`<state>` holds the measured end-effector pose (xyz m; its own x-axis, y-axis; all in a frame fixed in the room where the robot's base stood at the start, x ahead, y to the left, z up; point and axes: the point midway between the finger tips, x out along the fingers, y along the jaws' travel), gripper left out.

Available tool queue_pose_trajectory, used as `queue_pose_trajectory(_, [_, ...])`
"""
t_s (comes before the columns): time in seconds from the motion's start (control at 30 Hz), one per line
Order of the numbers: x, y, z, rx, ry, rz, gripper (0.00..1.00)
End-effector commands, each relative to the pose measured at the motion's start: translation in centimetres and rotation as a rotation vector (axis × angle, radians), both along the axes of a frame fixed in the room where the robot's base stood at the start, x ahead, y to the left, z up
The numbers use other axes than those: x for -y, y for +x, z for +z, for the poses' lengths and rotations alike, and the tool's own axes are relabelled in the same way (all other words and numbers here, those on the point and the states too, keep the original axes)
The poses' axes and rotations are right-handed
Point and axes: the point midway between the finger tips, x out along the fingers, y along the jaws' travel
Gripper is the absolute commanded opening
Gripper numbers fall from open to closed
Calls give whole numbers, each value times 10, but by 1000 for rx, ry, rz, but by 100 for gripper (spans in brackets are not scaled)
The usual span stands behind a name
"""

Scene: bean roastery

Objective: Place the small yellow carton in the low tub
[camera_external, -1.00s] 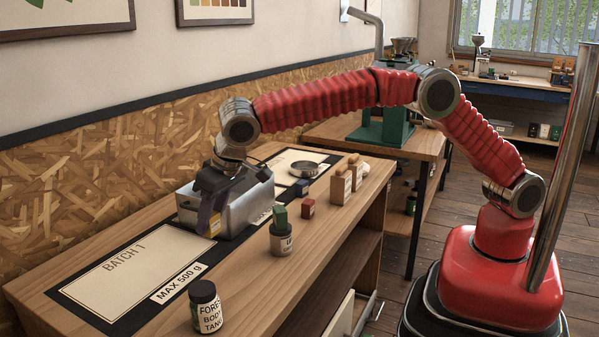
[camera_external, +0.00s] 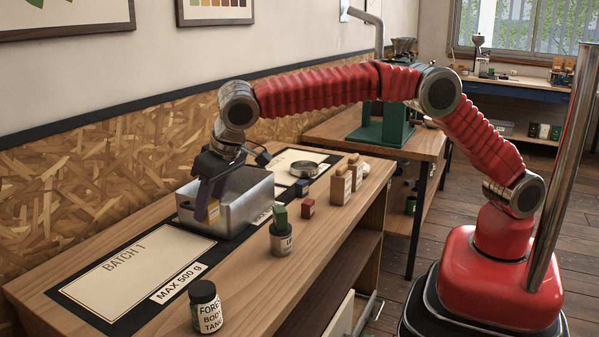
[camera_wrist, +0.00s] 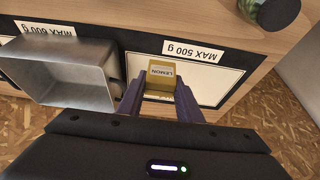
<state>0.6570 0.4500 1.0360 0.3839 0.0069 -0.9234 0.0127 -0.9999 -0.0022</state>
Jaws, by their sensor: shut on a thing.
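The small yellow carton (camera_wrist: 161,76), labelled LEMON, is held between the two purple fingers of my gripper (camera_wrist: 160,98). In the external view my gripper (camera_external: 207,205) points down at the left end of the low tub, and only a sliver of the carton (camera_external: 214,211) shows beside a finger. The low tub (camera_external: 240,217) is a grey metal open box on the bench. In the wrist view the tub (camera_wrist: 68,92) lies left of the carton, which is apart from it, beside its wall and over the dark-bordered mat. Part of the tub's near left end is hidden by the fingers.
The BATCH 1 mat (camera_external: 130,267) is bare left of the tub. A dark-lidded jar (camera_external: 206,308) stands near the front.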

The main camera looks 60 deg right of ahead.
Motion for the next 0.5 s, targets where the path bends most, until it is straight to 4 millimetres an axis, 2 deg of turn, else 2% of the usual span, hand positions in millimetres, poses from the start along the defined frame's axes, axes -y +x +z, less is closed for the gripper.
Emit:
queue_pose_trajectory(0.17, [0, 0, 23, 0, 0, 1, 7])
queue_pose_trajectory(0.5, [53, 31, 23, -8, -2, -3, 7])
